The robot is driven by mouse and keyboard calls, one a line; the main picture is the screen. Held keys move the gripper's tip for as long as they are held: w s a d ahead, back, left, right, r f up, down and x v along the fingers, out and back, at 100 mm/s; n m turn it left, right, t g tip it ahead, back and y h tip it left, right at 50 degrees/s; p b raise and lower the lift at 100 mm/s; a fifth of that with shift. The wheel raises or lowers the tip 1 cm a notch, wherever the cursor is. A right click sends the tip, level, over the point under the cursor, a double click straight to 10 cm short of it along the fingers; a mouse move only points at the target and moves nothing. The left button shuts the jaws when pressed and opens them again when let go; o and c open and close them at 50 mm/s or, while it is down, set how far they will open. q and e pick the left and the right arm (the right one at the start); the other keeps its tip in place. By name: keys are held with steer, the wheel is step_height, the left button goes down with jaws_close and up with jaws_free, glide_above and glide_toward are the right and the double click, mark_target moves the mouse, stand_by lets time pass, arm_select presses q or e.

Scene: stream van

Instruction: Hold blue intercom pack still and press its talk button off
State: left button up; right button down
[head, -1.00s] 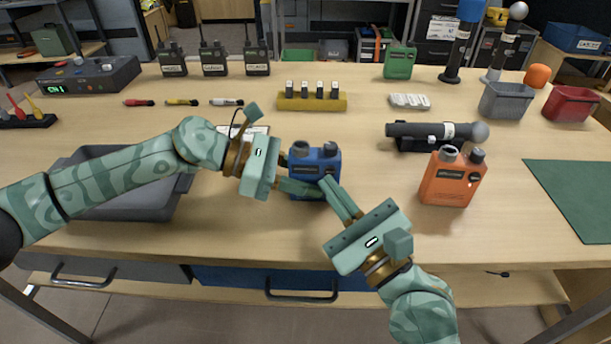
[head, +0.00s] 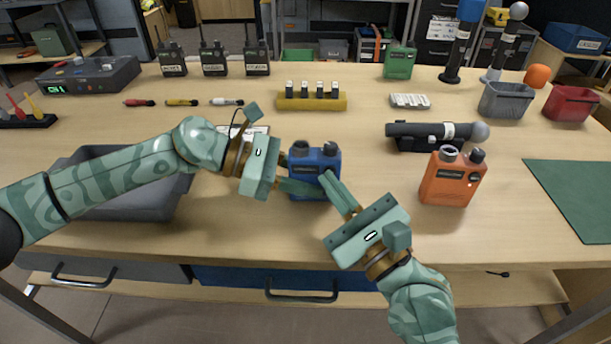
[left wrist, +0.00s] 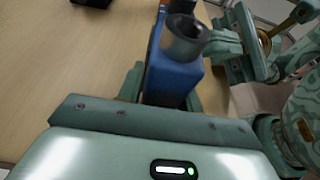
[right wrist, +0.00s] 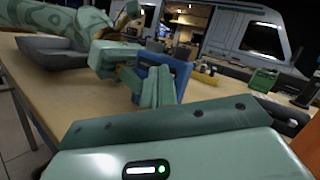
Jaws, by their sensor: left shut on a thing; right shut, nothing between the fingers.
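The blue intercom pack (head: 316,160) stands upright on the table in front of me, with two dark knobs on top. My left gripper (head: 298,187) is shut on its sides from the left; the left wrist view shows the pack (left wrist: 172,78) between the fingers. My right gripper (head: 328,180) is shut and empty, its fingertips at the lower front of the pack. In the right wrist view the fingers (right wrist: 158,75) cover part of the pack (right wrist: 181,72). I cannot tell whether they touch it. The talk button is hidden behind the right fingers or too small to see.
An orange intercom pack (head: 452,178) stands to the right, near a microphone on a dark stand (head: 430,144). A grey tray (head: 110,210) lies under my left arm. A green pack (head: 399,62) stands at the back. The table front between tray and orange pack is otherwise clear.

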steer(key=shift+w, duration=0.15)
steer(key=shift+s, duration=0.65)
steer(key=shift+s, duration=3)
arm_select(q)
steer(key=o, duration=1.1)
